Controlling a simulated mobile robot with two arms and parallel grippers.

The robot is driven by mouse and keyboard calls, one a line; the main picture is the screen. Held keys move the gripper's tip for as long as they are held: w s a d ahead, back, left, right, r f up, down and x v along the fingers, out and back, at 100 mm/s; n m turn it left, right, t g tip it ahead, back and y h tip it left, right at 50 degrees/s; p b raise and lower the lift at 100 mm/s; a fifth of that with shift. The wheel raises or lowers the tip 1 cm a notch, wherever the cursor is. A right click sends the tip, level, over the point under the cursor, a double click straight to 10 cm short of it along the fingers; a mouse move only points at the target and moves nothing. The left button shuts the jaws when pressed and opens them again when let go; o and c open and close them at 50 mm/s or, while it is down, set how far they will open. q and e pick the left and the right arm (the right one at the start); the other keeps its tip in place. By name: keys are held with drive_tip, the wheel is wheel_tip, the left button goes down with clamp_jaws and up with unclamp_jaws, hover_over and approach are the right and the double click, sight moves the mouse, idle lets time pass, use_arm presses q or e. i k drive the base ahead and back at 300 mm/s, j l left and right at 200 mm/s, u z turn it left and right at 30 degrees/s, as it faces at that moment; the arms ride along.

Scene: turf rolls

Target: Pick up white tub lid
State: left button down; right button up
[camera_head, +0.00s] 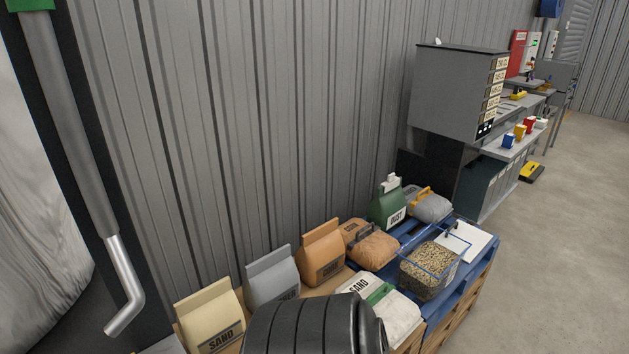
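A flat white square piece (468,239), which looks like the white tub lid, lies on the blue pallet (460,299) near its right end. It is just behind and to the right of a clear tub (427,271) with a blue rim, filled with grainy material. The tub hides part of the lid's near left side. A small dark upright shape stands by the lid's far left edge; I cannot tell what it is. Neither of my grippers shows in this view.
Several bags crowd the pallets, including a green DUST bag (387,205), an orange bag (320,252) and a white SAND bag (386,309). A black ribbed shape (300,328) fills the bottom middle. A grey workbench cabinet (452,92) stands beyond. The floor (560,255) at right is clear.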

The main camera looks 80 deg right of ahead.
sight(478, 238)
drive_tip(key=z, duration=3.75)
drive_tip(key=i+l+z, duration=0.2)
drive_tip(key=i+l, duration=0.15)
drive_tip(key=i+l+z, duration=0.15)
drive_tip(key=i+l, duration=0.15)
drive_tip(key=i, duration=0.15)
drive_tip(key=i+l+z, duration=0.2)
drive_tip(key=i, duration=0.25)
drive_tip(key=i+l+z, duration=0.15)
drive_tip(key=i, duration=1.3)
drive_tip(key=i+l, duration=0.1)
drive_tip(key=i, duration=0.9)
drive_tip(key=i+u, duration=0.35)
drive_tip(key=i+l+u, duration=0.15)
drive_tip(key=i+u, duration=0.15)
drive_tip(key=i, duration=0.25)
